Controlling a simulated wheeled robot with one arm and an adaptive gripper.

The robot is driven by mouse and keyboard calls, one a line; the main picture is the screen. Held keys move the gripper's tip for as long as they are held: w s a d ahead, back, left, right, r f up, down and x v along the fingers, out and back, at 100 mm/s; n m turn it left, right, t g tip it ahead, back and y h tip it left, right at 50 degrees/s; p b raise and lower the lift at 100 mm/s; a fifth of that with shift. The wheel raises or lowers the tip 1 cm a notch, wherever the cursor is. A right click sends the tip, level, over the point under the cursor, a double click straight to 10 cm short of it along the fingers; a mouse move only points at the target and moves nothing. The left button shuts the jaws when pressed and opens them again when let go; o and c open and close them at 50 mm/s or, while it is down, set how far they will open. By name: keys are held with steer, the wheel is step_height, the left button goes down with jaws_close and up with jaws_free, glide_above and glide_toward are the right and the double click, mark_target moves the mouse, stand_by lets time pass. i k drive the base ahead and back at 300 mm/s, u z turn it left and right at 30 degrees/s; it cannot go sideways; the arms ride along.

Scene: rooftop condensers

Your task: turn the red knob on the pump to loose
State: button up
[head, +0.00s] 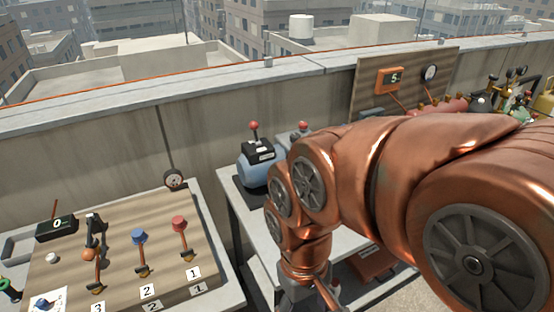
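A pump-like device with a blue rounded body (256,172) and a black labelled top stands on a grey table left of my arm. A small red knob (254,126) sits upright on its top. A second red knob (303,127) shows just behind my arm, on a grey part mostly hidden by the arm. I cannot tell from the labels which setting either knob is at. My copper arm reaches in from the right and bends down in front of the table. My gripper's fingers do not show; the arm's end runs down to the bottom edge.
A wooden board (70,270) at the lower left carries red and blue valve handles, numbered tags and a display reading 0. A back panel (366,75) holds an orange display and a gauge. Gas bottles stand far right. A concrete parapet (100,150) runs behind.

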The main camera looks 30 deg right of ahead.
mark_target(303, 126)
steer(key=k, duration=1.3)
steer(key=z, duration=0.8)
steer(key=i, duration=1.65)
steer(key=u, duration=0.75)
